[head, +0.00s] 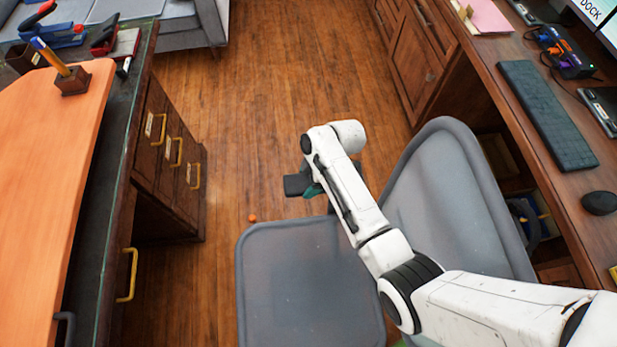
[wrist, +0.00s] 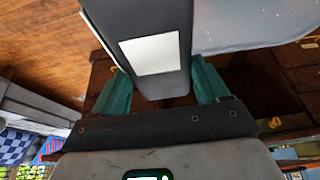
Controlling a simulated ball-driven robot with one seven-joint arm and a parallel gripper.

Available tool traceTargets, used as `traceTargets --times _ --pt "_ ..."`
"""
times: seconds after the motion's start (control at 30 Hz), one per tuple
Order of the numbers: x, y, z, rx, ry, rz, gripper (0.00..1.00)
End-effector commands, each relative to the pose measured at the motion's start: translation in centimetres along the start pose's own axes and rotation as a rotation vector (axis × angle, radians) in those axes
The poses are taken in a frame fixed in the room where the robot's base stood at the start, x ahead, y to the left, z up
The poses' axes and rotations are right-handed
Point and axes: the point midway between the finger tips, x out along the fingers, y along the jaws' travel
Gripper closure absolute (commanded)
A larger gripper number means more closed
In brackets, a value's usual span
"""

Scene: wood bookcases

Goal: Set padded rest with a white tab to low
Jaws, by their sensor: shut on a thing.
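The padded rest (wrist: 140,18) is a dark grey block with a white tab (wrist: 152,54) on the face toward the wrist camera. My gripper (wrist: 161,80) is shut on it, with a teal finger at each side. In the head view the dark pad of the rest (head: 297,186) shows left of my wrist, above the far edge of the grey chair seat (head: 300,285). My gripper (head: 313,188) there is mostly hidden behind my white wrist. The rest's post is largely hidden, and I cannot tell its height setting.
The grey chair back (head: 445,190) stands right of my arm, close to a wooden desk (head: 500,60) with a keyboard (head: 546,115). A small orange ball (head: 252,217) lies on the otherwise open floor.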

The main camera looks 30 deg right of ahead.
Motion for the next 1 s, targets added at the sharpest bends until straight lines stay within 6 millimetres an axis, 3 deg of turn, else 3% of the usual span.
traceTargets --times 0.1,0.3,0.67,0.7,0.93,1.0 --pt "2.2 0.0 1.0 0.000 -0.001 -0.001 0.80" --pt "4.9 0.0 2.1 0.000 0.000 0.000 0.80" --pt "5.2 -0.1 2.3 0.002 -0.002 0.001 0.81" --pt "5.2 -0.1 2.3 0.003 -0.002 0.001 0.23" --pt "5.2 -0.1 2.2 0.001 -0.001 0.000 0.01" --pt "5.1 0.0 2.2 0.001 -0.001 0.000 0.00"
